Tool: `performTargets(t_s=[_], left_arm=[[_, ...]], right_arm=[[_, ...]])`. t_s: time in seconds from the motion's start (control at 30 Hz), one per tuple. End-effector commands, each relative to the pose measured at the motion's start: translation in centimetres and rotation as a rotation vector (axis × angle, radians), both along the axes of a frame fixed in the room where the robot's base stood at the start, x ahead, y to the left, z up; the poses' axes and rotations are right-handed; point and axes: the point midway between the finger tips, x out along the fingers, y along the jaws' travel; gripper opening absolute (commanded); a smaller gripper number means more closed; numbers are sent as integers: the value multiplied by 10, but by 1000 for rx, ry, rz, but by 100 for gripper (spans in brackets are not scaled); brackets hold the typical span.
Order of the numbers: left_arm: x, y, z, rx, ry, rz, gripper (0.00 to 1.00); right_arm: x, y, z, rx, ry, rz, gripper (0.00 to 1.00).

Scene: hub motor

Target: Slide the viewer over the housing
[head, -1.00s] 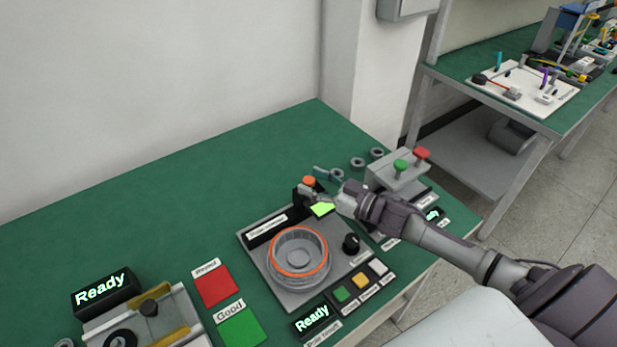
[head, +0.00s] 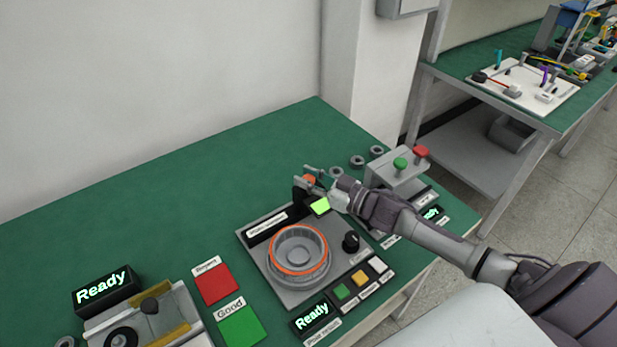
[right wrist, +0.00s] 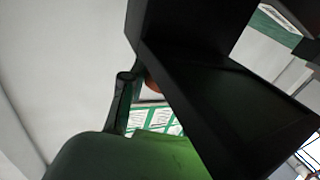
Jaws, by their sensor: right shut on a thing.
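The viewer, a small black block with a lit green screen (head: 320,206) and an orange knob on top, stands at the back edge of the grey station. It fills much of the right wrist view as a dark block (right wrist: 190,60). The housing, a round grey ring with an orange inner rim (head: 298,252), sits on the station in front of the viewer, apart from it. My right gripper (head: 313,178) is shut on the viewer near its orange knob. One finger (right wrist: 122,100) shows in the right wrist view; the exact contact is hidden. My left gripper is out of view.
The station plate (head: 260,262) carries a black dial (head: 351,242) and several buttons. Red (head: 214,283) and green (head: 242,325) pads lie to the left. A grey box with green and red knobs (head: 398,173) stands right of the gripper. The back left table (head: 150,210) is clear.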

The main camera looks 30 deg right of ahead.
Motion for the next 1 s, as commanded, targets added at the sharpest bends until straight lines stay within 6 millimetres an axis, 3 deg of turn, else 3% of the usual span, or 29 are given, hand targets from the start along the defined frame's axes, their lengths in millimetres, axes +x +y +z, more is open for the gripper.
performTargets(t_s=[0.17,0.4,0.5,0.83,0.87,1.0], left_arm=[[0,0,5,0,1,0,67],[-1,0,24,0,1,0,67],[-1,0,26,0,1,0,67],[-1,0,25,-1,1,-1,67],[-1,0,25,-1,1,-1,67],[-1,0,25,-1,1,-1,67]], right_arm=[[-1,9,2,2,0,1,0],[-9,59,2,7,2,0,0],[-11,72,1,5,2,1,0],[-11,75,-1,-1,1,-1,0],[-11,75,-1,-1,1,-1,33],[-11,75,-1,0,0,-1,56]])
